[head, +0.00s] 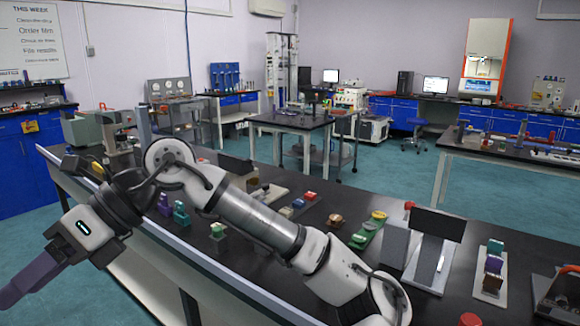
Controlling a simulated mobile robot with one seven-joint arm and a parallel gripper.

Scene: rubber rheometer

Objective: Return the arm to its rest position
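My white and grey arm (250,215) reaches from the bottom right up across the black bench (345,205), then bends at a raised joint and turns down to the left. My gripper (14,291) is at the lower left, past the bench's left edge and over the floor side, pointing down-left. Its purple fingers look like one block from here, and the tips reach the picture's left edge. I see no gap between them and no object at them, but I cannot tell whether they are open or shut.
On the bench under and beside my arm are small coloured blocks (181,214), a green piece (368,231) and a dark panel on a grey stand (437,225). A grey-green machine (84,131) stands at the far left end.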

